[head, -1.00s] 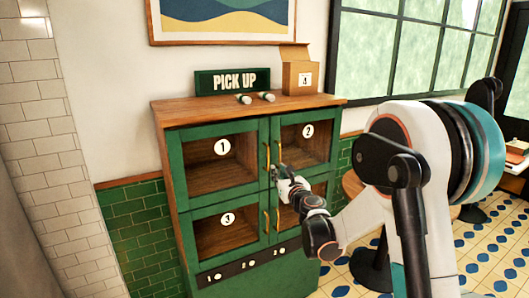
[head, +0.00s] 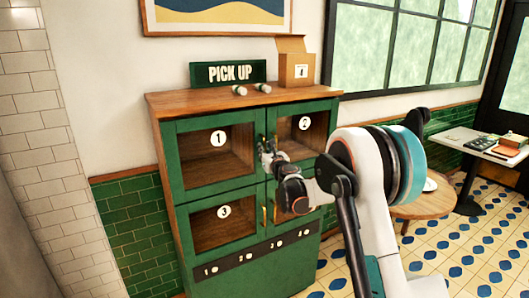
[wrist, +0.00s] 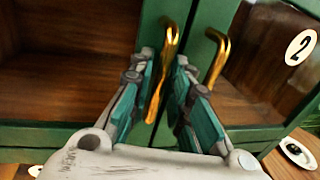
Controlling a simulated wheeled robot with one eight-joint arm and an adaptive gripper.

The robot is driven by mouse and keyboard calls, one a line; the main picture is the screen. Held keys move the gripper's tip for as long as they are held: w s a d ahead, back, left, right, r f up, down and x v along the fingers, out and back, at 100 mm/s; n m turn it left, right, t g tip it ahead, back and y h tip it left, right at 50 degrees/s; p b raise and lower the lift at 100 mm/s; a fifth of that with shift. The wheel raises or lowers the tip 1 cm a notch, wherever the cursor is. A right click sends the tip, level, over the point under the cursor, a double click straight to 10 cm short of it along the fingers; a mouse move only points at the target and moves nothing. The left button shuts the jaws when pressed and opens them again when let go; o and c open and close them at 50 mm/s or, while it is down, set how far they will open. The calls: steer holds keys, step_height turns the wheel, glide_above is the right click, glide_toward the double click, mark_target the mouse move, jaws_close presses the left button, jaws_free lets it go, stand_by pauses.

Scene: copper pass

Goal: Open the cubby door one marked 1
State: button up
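The green cabinet (head: 180,225) has glass-fronted cubby doors. The door marked 1 (head: 183,165) is at its upper left and looks shut. Its gold bar handle (wrist: 169,45) stands on the right edge of that door. My gripper (head: 265,148) is in front of this handle and hides most of it in the head view. In the wrist view my gripper (wrist: 163,75) has its teal-padded fingers apart, one on each side of the door-1 handle. Whether either finger touches the bar is unclear. The gold handle of door 2 (wrist: 216,55) is just right of the right finger.
The door marked 3 (head: 223,212) is below door 1. A round wooden table (head: 424,206) is at the right. Tiled floor (head: 470,250) lies open at lower right.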

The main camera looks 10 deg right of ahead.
steer(key=shift+w, duration=0.3)
jaws_close()
steer(key=shift+s, duration=0.15)
